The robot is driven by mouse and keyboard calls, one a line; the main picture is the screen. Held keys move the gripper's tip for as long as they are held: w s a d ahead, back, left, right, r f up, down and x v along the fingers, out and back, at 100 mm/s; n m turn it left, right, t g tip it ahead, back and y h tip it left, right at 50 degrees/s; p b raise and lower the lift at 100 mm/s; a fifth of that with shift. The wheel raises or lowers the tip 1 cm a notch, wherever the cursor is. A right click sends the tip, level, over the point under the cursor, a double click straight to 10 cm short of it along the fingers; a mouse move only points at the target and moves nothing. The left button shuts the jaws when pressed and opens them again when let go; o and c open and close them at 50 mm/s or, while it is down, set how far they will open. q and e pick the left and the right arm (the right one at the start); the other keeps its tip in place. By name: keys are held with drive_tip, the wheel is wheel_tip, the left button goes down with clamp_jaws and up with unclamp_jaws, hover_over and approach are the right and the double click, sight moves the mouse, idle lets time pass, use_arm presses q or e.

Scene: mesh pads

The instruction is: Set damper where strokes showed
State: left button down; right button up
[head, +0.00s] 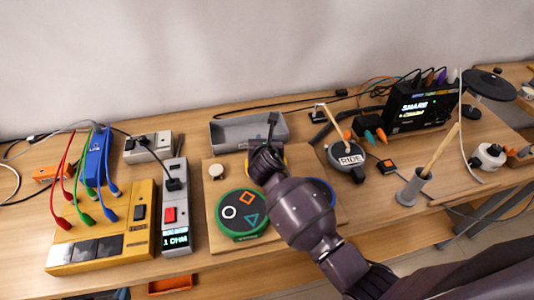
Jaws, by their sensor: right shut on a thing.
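A wooden board (215,246) carries round mesh pads. The green-rimmed pad (242,214) shows a circle, an orange diamond, a blue triangle and other marks. A blue-rimmed pad (327,190) and a yellow-rimmed pad (281,161) are mostly hidden by my right arm. A small pale round piece (216,172), possibly a damper, sits at the board's back left. A dark pad labelled RIDE (346,155) stands right of the board. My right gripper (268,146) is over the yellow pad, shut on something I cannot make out. My left gripper is out of view.
A grey tray (225,132) lies behind the board. A black module (418,106) reads SNARE. A grey holder with a stick (411,188) stands at right. A yellow unit (105,240) and a grey power strip (175,215) with cables are at left.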

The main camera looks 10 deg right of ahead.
drive_tip(key=shift+s+f+b, duration=0.1)
drive_tip(key=shift+f+b, duration=1.7)
drive_tip(key=shift+f, duration=0.05)
drive_tip(key=shift+f+b, duration=0.25)
drive_tip(key=shift+b, duration=0.05)
drive_tip(key=shift+r, duration=0.2)
drive_tip(key=shift+f, duration=0.1)
drive_tip(key=o, duration=1)
drive_tip(key=shift+f, duration=0.1)
drive_tip(key=shift+c, duration=0.2)
